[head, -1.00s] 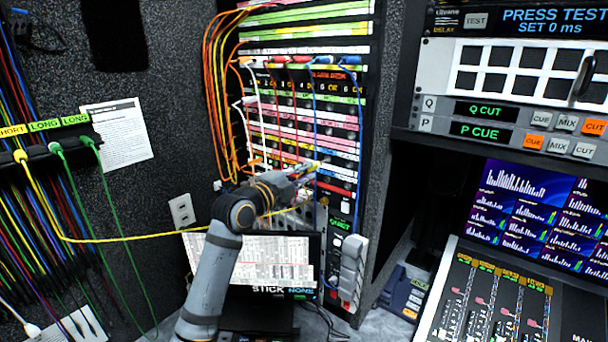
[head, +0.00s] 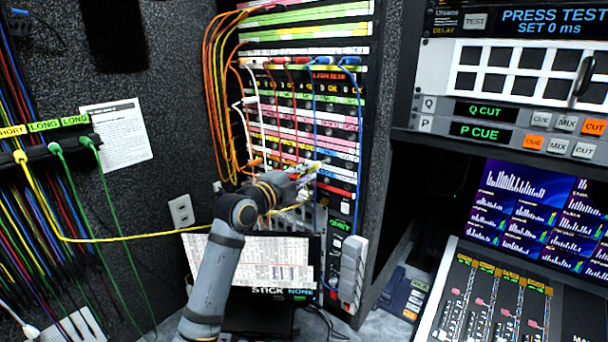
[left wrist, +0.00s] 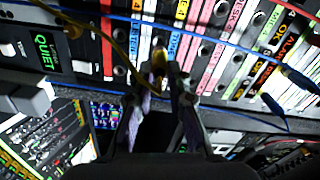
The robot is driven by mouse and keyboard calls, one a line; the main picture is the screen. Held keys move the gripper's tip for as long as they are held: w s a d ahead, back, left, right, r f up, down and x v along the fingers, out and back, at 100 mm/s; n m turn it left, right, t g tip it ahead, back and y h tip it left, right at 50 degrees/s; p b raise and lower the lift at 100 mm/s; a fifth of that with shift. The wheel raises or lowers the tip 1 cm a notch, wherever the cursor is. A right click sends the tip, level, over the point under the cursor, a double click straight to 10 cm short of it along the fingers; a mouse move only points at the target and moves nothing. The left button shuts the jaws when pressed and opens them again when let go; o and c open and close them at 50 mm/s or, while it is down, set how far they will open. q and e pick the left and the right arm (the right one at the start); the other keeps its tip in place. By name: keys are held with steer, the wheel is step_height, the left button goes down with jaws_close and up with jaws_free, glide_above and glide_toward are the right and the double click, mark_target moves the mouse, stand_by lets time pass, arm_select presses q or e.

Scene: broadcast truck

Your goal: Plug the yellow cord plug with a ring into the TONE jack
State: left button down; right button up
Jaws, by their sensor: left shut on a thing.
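My left gripper (head: 314,170) is in front of the lower part of the patch panel in the head view. In the left wrist view its fingers (left wrist: 172,86) are closed around the yellow plug (left wrist: 158,60), which points toward the panel face. The yellow cord (head: 140,238) runs from the SHORT holder at the left across to my gripper. A blue label partly reading "TO" (left wrist: 173,44) is just beyond the plug in the wrist view; the jack beside it is partly hidden. I cannot tell whether the plug tip touches the panel. My right gripper is not in view.
Red, white and blue cords hang across the patch panel (head: 300,52); a blue cord (left wrist: 225,42) crosses near my fingers. Orange cords (head: 213,100) bunch at its left edge. Consoles fill the right side.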

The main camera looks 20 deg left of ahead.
arm_select(q)
steer(key=shift+x, duration=1.55)
steer(key=shift+w, duration=0.25)
steer(key=c, duration=1.2)
jaws_free()
steer(key=shift+d, duration=0.1)
steer(key=v, duration=1.2)
